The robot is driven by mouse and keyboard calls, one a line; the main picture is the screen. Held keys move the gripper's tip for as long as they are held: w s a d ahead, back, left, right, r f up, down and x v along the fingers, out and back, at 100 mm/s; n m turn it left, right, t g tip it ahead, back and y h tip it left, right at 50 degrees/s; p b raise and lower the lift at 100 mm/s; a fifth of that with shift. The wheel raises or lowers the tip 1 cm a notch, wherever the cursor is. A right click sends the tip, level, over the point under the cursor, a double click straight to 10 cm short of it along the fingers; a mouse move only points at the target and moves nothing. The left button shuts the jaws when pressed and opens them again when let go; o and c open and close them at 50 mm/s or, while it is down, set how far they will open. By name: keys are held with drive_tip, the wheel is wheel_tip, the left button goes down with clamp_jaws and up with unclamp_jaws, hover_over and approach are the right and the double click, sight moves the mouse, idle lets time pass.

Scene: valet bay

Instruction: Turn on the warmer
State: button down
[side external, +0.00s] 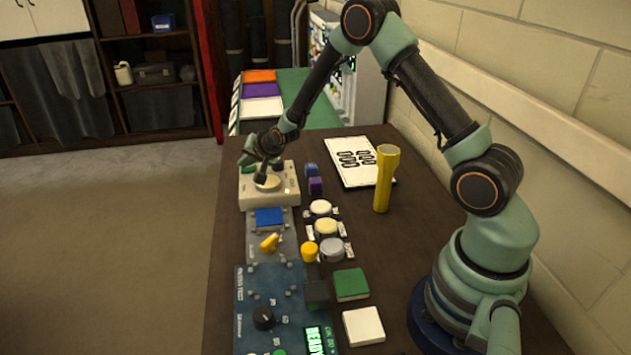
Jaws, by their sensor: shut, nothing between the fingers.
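A cream box (285,192) with a pale round disc on its top stands at the far left of the dark table; it may be the warmer, but I read no label. My gripper (262,181) is shut and empty, pointing down at the disc. I cannot tell whether its tips touch the disc. My gripper and wrist hide the back of the box. No lamp showing on or off can be made out on it.
Nearer stand a grey unit with a blue block (269,218) and a yellow lever (269,243), and a blue panel (245,335) with a black knob and a lit READY display. Right are several round pots, a yellow cylinder (386,178) and a white sheet (350,150).

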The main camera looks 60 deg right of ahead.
sight(250, 170)
drive_tip(key=shift+r, duration=0.15)
drive_tip(key=shift+s+d+r, duration=0.1)
drive_tip(key=shift+r, duration=0.5)
drive_tip(key=shift+s+d+r, duration=0.1)
drive_tip(key=shift+s+r, duration=0.05)
drive_tip(key=shift+r, duration=1.1)
drive_tip(key=shift+s+d+r, duration=0.1)
drive_tip(key=shift+r, duration=1.1)
drive_tip(key=shift+r, duration=0.1)
drive_tip(key=s+a+r+n+g, duration=0.1)
drive_tip(key=s+a+r+n, duration=0.25)
drive_tip(key=s, duration=0.35)
drive_tip(key=s+a+r+n+g+y, duration=0.1)
drive_tip(key=s+a+r+n, duration=0.1)
drive_tip(key=s+r, duration=0.35)
drive_tip(key=s+a+r+n+g, duration=0.1)
drive_tip(key=s+a+r+n, duration=0.2)
drive_tip(key=s, duration=0.5)
drive_tip(key=s+r+n+g, duration=0.1)
drive_tip(key=s+n, duration=0.2)
drive_tip(key=s, duration=0.6)
drive_tip(key=shift+a, duration=0.4)
